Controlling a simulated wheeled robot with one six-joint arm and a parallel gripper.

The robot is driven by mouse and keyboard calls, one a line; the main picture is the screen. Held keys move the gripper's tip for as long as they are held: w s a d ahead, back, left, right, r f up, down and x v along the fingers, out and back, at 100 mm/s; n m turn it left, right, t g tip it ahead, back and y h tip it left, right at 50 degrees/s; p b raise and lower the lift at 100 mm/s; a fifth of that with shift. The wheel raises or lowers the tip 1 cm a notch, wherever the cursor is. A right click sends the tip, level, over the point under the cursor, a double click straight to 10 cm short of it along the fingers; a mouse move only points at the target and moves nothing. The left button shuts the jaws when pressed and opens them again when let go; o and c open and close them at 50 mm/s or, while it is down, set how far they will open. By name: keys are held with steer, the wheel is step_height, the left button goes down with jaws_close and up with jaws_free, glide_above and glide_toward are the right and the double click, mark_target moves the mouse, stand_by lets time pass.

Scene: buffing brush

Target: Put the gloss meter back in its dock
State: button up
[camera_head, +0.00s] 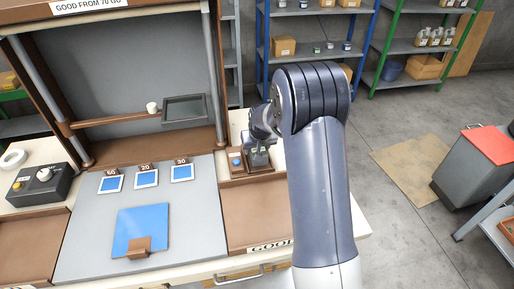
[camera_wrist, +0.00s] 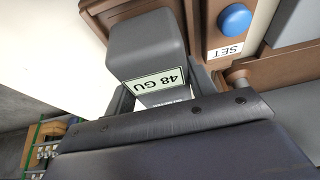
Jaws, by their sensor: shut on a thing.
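The gloss meter (camera_wrist: 146,42) is a grey rounded block with a display reading "48 GU". My gripper (camera_wrist: 160,85) is shut on it, with a finger at each side. In the head view the meter (camera_head: 258,158) is under my gripper (camera_head: 260,147), at the brown dock (camera_head: 252,178) right of the grey panel. The dock's brown wood (camera_wrist: 98,8) shows past the meter in the wrist view. I cannot tell whether the meter rests in the dock or hangs just above it. The meter's underside is hidden.
A blue button (camera_wrist: 234,19) labelled SET sits beside the meter on a brown block. A black control box (camera_head: 38,186) is at the left. My arm hides the bench's right part.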

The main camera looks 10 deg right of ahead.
steer(key=shift+f, duration=0.25)
steer(key=shift+f, duration=0.2)
steer(key=o, duration=0.9)
steer(key=shift+o, duration=0.2)
steer(key=shift+r, duration=0.2)
steer(key=shift+r, duration=0.15)
steer(key=b+v, duration=0.1)
steer(key=v, duration=1)
steer(key=shift+s+r, duration=0.2)
steer(key=shift+r, duration=0.15)
